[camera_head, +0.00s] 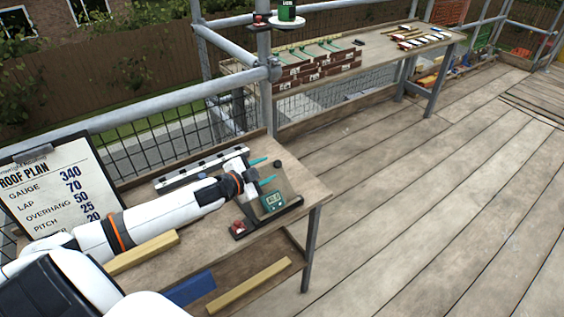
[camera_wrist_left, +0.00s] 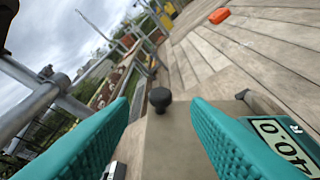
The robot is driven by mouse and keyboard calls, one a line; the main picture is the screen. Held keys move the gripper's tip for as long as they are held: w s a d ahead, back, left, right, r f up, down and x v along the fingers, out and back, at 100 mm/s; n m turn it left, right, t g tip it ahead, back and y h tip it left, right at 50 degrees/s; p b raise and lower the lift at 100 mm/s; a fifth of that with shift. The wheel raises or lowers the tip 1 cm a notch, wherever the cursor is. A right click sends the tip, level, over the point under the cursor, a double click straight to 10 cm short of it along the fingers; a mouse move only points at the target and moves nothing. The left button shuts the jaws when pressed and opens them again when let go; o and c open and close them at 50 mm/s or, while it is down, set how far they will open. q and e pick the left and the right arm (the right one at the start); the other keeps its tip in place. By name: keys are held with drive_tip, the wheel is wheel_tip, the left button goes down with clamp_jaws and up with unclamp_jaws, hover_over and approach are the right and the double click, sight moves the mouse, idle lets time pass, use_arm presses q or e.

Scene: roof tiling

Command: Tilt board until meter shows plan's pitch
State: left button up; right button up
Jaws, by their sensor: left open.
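The tan board (camera_head: 290,187) stands tilted on a dark base (camera_head: 288,212) at the right end of the near table. A black knob (camera_head: 278,163) sits at its top edge. A teal digital meter (camera_head: 273,202) is on the board; in the left wrist view its display (camera_wrist_left: 285,148) is turned and partly cut off, seeming to read 40.0. The clipboard roof plan (camera_head: 65,190) lists pitch, with 25 the apparent matching number. My left gripper (camera_head: 263,171) is open at the board; in its wrist view the knob (camera_wrist_left: 160,98) shows between the teal fingertips. My right gripper is out of view.
A black-and-white marked bar (camera_head: 202,168) lies along the table's back edge. A yellow timber strip (camera_head: 143,252) lies in front of my left arm. A red knob (camera_head: 238,226) is at the base's left end. Scaffold rails (camera_head: 150,112) run behind; open deck lies right.

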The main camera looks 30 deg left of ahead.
sight(277, 165)
use_arm(q)
drive_tip(key=x, duration=0.8)
drive_tip(key=shift+w, duration=0.1)
clamp_jaws()
